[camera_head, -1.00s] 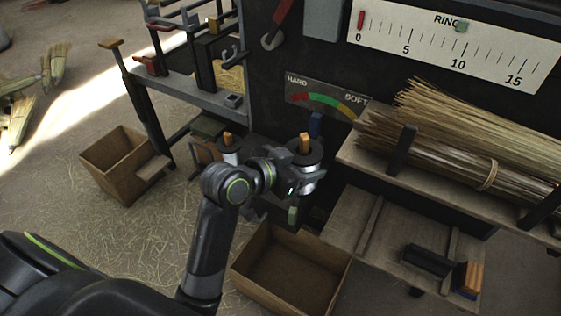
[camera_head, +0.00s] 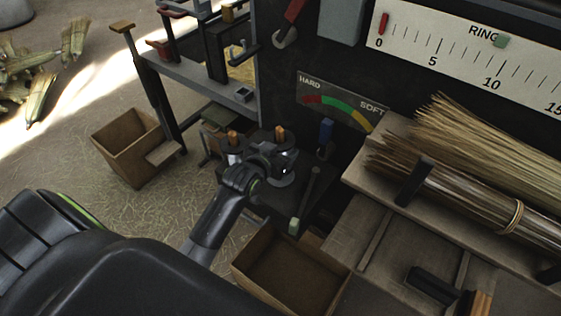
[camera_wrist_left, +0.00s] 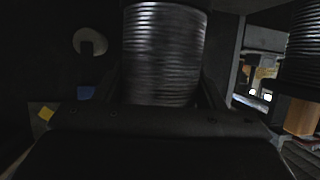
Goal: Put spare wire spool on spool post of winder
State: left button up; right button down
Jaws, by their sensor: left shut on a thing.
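My left gripper (camera_head: 284,168) is shut on a dark, silver-wound wire spool (camera_head: 286,180), beside the winder's black front. An orange peg (camera_head: 280,136) stands at the top of this spool. In the left wrist view the ribbed wire of the held spool (camera_wrist_left: 164,55) fills the middle, between the fingers. A second spool (camera_head: 234,157) with an orange peg (camera_head: 232,137) stands just left of it; it also shows at the right edge of the wrist view (camera_wrist_left: 305,35). I cannot make out a bare spool post; the gripper hides the held spool's underside. My right gripper is not in view.
A green-ended lever (camera_head: 305,197) is right of the gripper. An open wooden box (camera_head: 345,292) lies in front and another bin (camera_head: 105,145) stands left. A shelf with bundled straw (camera_head: 355,180) is at the right. A blue-topped part (camera_head: 326,131) is behind.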

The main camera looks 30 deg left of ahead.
pick_arm(q)
notch_tip(320, 180, down, 3)
jog(key=shift+r+b, duration=0.1)
jog(key=shift+b, duration=0.2)
jog(key=shift+f, duration=0.6)
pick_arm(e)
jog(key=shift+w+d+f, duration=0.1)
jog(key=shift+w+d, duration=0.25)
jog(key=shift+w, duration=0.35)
pick_arm(q)
jog(key=shift+f, duration=0.1)
jog(key=o, duration=1.4)
jog(key=shift+o, duration=0.2)
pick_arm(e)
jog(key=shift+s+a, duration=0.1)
